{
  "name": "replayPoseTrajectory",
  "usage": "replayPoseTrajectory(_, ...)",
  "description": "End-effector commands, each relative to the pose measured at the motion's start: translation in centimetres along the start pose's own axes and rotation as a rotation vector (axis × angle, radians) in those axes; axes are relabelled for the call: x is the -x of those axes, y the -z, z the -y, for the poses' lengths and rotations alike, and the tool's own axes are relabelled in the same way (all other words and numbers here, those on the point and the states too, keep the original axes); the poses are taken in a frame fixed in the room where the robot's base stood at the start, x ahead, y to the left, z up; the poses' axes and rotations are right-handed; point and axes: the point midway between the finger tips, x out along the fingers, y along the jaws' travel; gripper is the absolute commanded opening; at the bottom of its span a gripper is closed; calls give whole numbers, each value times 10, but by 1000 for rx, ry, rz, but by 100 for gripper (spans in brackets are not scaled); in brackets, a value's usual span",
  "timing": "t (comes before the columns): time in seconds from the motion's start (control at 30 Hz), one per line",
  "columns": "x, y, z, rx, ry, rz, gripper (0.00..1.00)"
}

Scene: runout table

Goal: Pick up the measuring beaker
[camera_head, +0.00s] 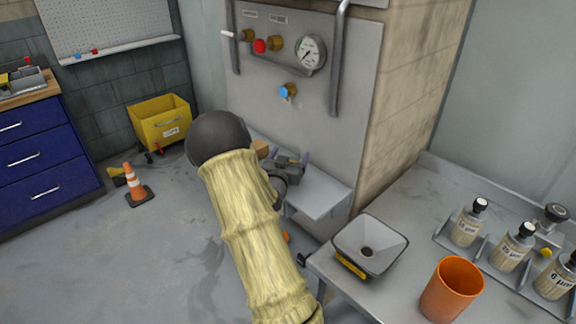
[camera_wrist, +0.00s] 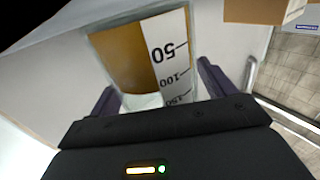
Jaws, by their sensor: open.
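The measuring beaker (camera_wrist: 127,58) fills the middle of the wrist view. It shows a brown area and a white scale strip with the marks 50, 100 and 150, which appear upside down. My gripper (camera_wrist: 157,82) is open, with one purple finger on each side of the beaker. I cannot tell whether either finger touches it. In the head view, my gripper (camera_head: 289,157) is by the small grey shelf (camera_head: 318,194) below the gauge panel. My arm and gripper hide the beaker there, so I cannot make it out.
A brown box (camera_wrist: 255,10) is at the upper right of the wrist view. In the head view, a grey bench (camera_head: 405,225) at the right holds a square funnel tray (camera_head: 348,258), an orange cup (camera_head: 452,290) and several labelled bottles (camera_head: 468,223). A yellow bin (camera_head: 160,120) and traffic cone (camera_head: 137,184) stand left.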

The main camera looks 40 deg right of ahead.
Motion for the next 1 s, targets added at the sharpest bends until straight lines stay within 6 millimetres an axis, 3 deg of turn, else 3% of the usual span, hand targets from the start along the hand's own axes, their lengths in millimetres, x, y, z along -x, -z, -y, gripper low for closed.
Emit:
replayPoseTrajectory(0.53,-2,0,0,1,1,1,82)
replayPoseTrajectory(0.77,-2,0,0,1,1,1,37)
replayPoseTrajectory(1.0,-2,0,0,0,1,0,34)
